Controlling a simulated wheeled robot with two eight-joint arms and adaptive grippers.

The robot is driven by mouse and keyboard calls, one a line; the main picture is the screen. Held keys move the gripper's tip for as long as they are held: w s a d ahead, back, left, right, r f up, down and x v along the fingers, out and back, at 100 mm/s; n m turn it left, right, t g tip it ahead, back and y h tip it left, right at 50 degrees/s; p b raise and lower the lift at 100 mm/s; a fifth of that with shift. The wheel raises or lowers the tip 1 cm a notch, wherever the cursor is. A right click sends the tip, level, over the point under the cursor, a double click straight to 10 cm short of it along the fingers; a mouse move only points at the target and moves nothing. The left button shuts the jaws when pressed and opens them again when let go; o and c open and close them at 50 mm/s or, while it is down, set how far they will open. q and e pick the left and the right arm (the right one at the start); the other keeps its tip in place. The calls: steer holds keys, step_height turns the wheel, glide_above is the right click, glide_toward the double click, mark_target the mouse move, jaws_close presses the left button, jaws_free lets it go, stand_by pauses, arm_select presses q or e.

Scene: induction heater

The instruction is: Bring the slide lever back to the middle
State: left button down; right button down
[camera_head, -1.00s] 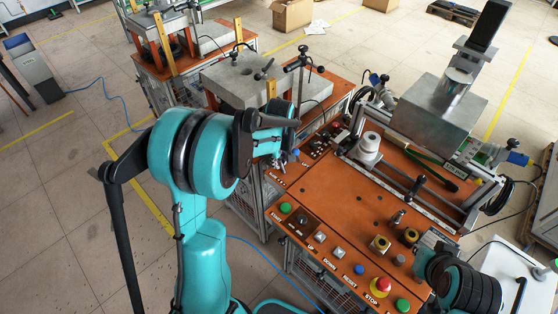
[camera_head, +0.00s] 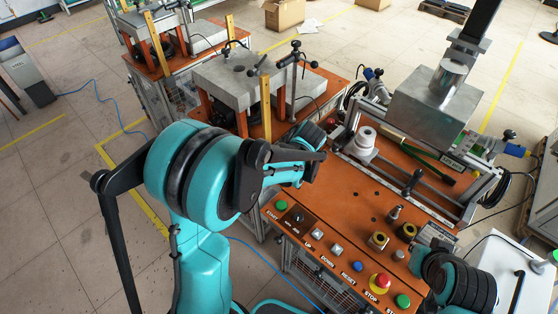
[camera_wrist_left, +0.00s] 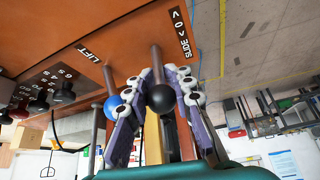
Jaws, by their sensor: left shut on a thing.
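The slide lever, a grey rod with a black ball (camera_wrist_left: 161,98), shows in the left wrist view beside the printed word SLIDE. My left gripper (camera_wrist_left: 163,84) is shut on the slide lever, with its purple and white fingers on both sides of the ball. The lift lever, with a blue ball (camera_wrist_left: 114,107), stands just left of my left fingers, near the word LIFT. In the head view my left wrist and arm hide the levers and the left fingers. My right arm enters at the lower right; its fingers cannot be made out.
The orange panel (camera_head: 338,210) carries several buttons along its front edge, with a red stop button (camera_head: 381,281). Black knobs (camera_wrist_left: 62,92) sit left of the levers in the wrist view. A metal block (camera_head: 432,105) and a rail frame stand at the back right.

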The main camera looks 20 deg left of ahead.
arm_select(q)
steer(key=c, duration=1.3)
jaws_free()
steer(key=shift+d+r, duration=0.1)
steer(key=v, duration=0.7)
steer(key=shift+s+d+r, duration=0.15)
steer(key=shift+r, duration=0.15)
